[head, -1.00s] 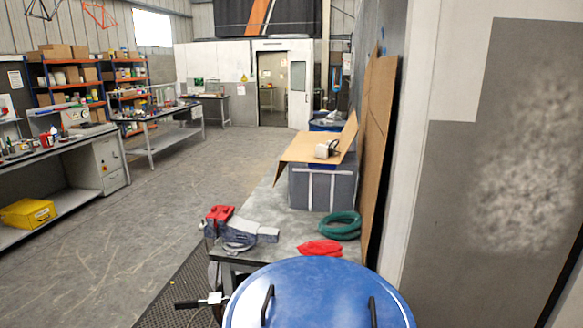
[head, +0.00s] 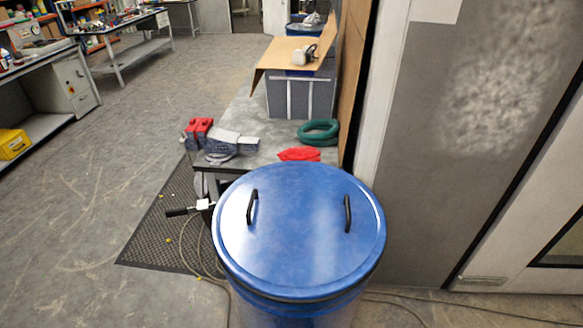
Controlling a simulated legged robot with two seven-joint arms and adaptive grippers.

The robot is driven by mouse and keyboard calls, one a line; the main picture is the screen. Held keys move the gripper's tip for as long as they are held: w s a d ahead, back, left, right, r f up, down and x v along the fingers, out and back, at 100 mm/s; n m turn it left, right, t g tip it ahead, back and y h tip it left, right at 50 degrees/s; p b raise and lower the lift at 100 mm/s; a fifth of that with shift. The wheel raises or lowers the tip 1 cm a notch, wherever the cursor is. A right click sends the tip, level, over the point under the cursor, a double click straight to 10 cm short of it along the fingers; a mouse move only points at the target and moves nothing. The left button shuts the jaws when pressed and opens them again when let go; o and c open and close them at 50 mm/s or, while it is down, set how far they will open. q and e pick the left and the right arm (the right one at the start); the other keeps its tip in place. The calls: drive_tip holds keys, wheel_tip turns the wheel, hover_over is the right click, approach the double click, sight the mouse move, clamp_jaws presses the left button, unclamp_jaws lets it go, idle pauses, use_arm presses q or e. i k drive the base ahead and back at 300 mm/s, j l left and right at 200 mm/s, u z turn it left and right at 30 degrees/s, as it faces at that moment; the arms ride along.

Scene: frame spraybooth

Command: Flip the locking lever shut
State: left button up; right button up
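A blue drum with a round blue lid (head: 298,262) stands upright in the lower middle of the head view. The lid lies on the drum and has two black handles, a left one (head: 252,207) and a right one (head: 348,214). A lever with a black grip (head: 181,212) and a pale metal part (head: 204,204) sticks out to the left at the drum's upper left side. How it joins the drum is partly hidden by the lid's edge. Neither of my grippers is in view.
Behind the drum is a grey workbench (head: 245,122) with a grey vise with red parts (head: 199,130), a red cloth (head: 299,154), a coiled green hose (head: 319,131) and a grey bin (head: 302,97). A perforated black mat (head: 150,240) and hoses lie on the floor. A wall stands at right.

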sight(202, 205)
drive_tip(key=k+z, duration=0.15)
drive_tip(key=k, duration=0.25)
drive_tip(key=k+l+z, duration=0.2)
drive_tip(key=k, duration=0.25)
drive_tip(key=k+l+z, duration=0.15)
drive_tip(key=k, duration=0.25)
drive_tip(key=j+z, duration=0.15)
drive_tip(key=z, duration=2.2)
drive_tip(key=k+j, duration=0.15)
drive_tip(key=j, duration=0.3)
drive_tip(key=k+j+z, duration=0.15)
drive_tip(key=j, duration=0.3)
drive_tip(key=k+j, duration=0.2)
drive_tip(key=j, duration=0.25)
drive_tip(key=k+j+z, duration=0.15)
drive_tip(key=j, duration=0.3)
drive_tip(key=k+j, duration=0.25)
drive_tip(key=j, duration=0.15)
drive_tip(key=k+j+z, duration=0.15)
drive_tip(key=j, duration=0.25)
drive_tip(key=k+j, duration=0.3)
drive_tip(key=j+z, duration=0.05)
drive_tip(key=j, duration=0.05)
